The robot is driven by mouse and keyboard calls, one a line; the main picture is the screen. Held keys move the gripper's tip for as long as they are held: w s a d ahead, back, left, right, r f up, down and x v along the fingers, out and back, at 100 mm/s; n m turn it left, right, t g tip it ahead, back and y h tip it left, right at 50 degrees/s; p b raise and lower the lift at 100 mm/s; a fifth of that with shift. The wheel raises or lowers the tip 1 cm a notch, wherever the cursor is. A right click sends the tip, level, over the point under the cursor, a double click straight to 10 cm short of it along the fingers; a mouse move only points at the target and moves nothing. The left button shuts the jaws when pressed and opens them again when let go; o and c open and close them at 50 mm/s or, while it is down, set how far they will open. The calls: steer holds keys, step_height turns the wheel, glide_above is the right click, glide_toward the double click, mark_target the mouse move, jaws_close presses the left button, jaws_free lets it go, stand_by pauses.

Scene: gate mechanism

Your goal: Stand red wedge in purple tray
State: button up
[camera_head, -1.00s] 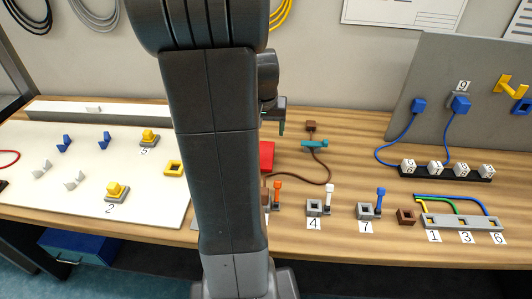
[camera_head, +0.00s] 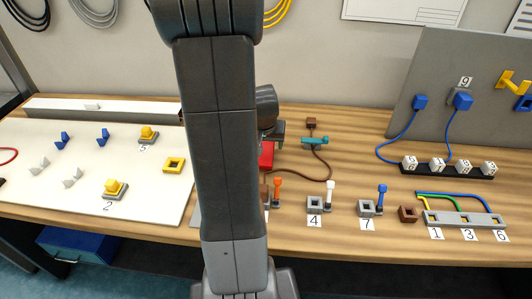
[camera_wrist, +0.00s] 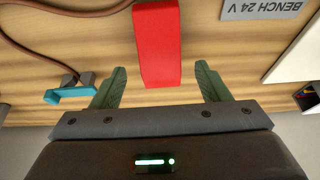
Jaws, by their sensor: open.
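The red wedge (camera_wrist: 158,45) lies on the wooden bench. In the wrist view it reaches from the top edge down to between my gripper's green fingers. My gripper (camera_wrist: 160,88) is open, with one finger on each side of the wedge's near end and a gap on both sides. In the head view the red wedge (camera_head: 267,154) shows only in part to the right of my arm, which hides the rest. My gripper's fingers are hard to make out there. I cannot make out a purple tray in either view.
A teal clamp-like piece (camera_wrist: 68,95) on a brown cable lies left of my gripper in the wrist view. Sockets with levers, such as the blue lever (camera_head: 381,196), stand to the right. A white board (camera_head: 60,195) with yellow and blue parts is at left.

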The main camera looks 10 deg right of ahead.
mark_target(266, 148)
steer(key=shift+s+x, duration=0.1)
steer(key=shift+x, duration=1.15)
steer(key=shift+s+x, duration=0.15)
steer(key=shift+x, duration=1.15)
steer(key=shift+a, duration=0.1)
steer(key=shift+c, duration=0.4)
steer(key=c, duration=1.2)
